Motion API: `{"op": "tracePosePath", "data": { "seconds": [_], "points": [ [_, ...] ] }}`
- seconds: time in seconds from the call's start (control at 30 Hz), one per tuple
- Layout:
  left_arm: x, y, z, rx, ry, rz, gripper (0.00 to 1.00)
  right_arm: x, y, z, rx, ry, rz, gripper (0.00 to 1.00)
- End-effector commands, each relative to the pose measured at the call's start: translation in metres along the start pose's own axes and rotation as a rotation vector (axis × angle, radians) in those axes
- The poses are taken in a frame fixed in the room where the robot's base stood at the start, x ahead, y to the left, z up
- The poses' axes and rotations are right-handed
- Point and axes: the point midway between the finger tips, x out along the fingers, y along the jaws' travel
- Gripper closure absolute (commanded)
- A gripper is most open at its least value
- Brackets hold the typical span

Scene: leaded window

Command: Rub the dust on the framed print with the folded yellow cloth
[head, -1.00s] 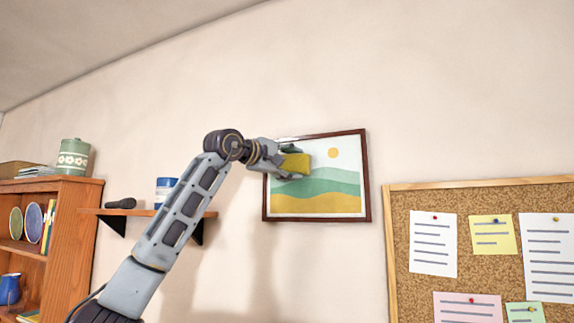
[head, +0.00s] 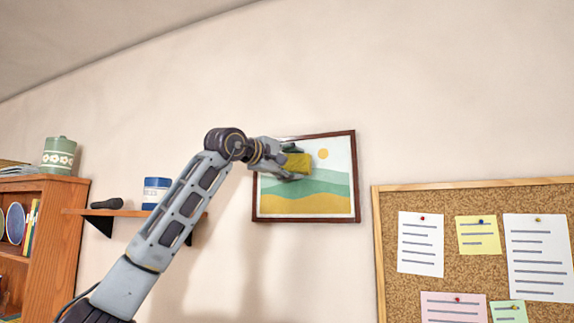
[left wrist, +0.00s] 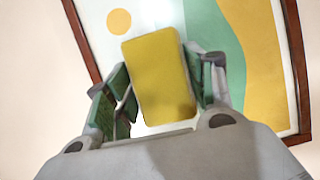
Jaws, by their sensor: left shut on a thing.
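The framed print (head: 322,190) hangs on the wall, with a dark red-brown frame, an orange sun and green and yellow hills. My left gripper (head: 286,162) is at the print's upper left part, shut on the folded yellow cloth (head: 297,163). In the left wrist view the cloth (left wrist: 160,78) sits between the green-padded fingers, in front of the print (left wrist: 228,25). I cannot tell whether the cloth touches the print's surface. No dust is clearly visible; the cloth and gripper hide part of the print's upper left. My right gripper is not in view.
A cork board (head: 392,265) with pinned papers is on the wall to the right. A small wall shelf (head: 130,213) with a blue and white tin (head: 155,192) is behind my left arm. A wooden bookcase (head: 62,235) stands at the left. The wall above the print is clear.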

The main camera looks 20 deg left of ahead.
Motion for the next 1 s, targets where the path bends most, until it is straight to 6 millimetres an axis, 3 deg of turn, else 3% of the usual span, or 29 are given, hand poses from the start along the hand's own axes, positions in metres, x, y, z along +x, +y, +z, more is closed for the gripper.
{"op": "tracePosePath", "data": {
  "seconds": [0.5,1.0],
  "points": [
    [0.002,0.000,0.004,0.000,0.000,-0.001,0.67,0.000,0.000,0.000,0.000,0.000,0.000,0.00],
    [0.013,0.002,0.028,0.002,0.000,-0.001,0.67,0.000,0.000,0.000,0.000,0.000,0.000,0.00]
  ]
}}
